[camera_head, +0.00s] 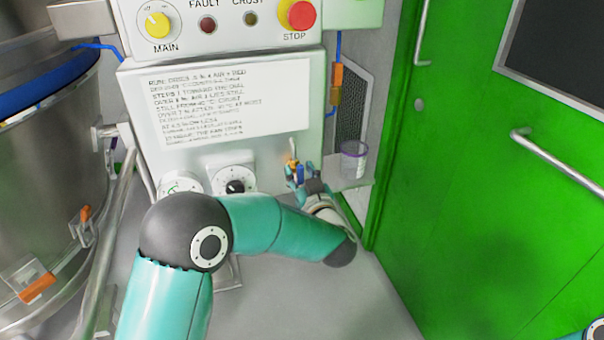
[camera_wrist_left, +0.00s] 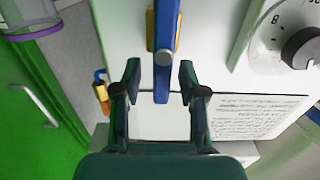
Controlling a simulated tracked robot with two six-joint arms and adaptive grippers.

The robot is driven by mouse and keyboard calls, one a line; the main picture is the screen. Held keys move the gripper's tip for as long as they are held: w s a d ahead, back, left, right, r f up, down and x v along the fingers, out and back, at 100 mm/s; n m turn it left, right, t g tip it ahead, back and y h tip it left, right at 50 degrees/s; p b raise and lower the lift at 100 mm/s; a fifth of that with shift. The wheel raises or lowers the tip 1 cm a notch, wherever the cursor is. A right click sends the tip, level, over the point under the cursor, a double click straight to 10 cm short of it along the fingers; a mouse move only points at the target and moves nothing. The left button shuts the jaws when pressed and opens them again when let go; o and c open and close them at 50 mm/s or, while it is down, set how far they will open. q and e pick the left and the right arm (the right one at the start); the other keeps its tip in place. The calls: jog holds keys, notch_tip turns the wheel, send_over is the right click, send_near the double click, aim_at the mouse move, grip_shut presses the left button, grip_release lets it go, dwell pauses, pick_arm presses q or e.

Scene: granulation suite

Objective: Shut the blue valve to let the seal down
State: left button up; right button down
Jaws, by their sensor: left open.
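The blue valve handle (camera_wrist_left: 166,45) is a flat blue lever on a brass-coloured body, on the pale panel. In the left wrist view it lies lengthwise between the two dark fingers of my left gripper (camera_wrist_left: 159,76), with a gap on each side. My left gripper is open and does not clasp it. In the head view the left gripper (camera_head: 299,175) is at the panel's lower right, and it and its arm hide most of the valve. My right gripper is not in view.
A black-knobbed dial (camera_head: 236,187) and a gauge (camera_head: 180,184) are left of the valve. A clear cup (camera_head: 354,160) stands on a small shelf to the right. A printed notice (camera_head: 235,105) is above, under a red stop button (camera_head: 302,15). A green door (camera_head: 480,190) closes the right side.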

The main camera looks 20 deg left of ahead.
pick_arm(q)
grip_shut()
jog(key=shift+d, duration=0.1)
jog(key=shift+w+d+r+m+p, duration=0.15)
jog(key=shift+m+p, duration=0.55)
jog(key=shift+p, duration=0.4)
jog(key=shift+w+d+f+m+p, duration=0.25)
jog(key=shift+d+f+m+p, duration=0.3)
jog(key=shift+m+p, duration=1.85)
jog(key=shift+w+d+f+m+p, duration=0.3)
jog(key=shift+f+m+p, duration=0.35)
jog(key=shift+m+p, duration=1.75)
jog(key=shift+w+d+f+m+p, duration=0.2)
jog(key=shift+d+f+m+p, duration=0.7)
jog(key=shift+m, duration=2.7)
jog(key=shift+a+r+p, duration=0.2)
jog(key=shift+a+p, duration=0.1)
jog(key=shift+a, duration=0.15)
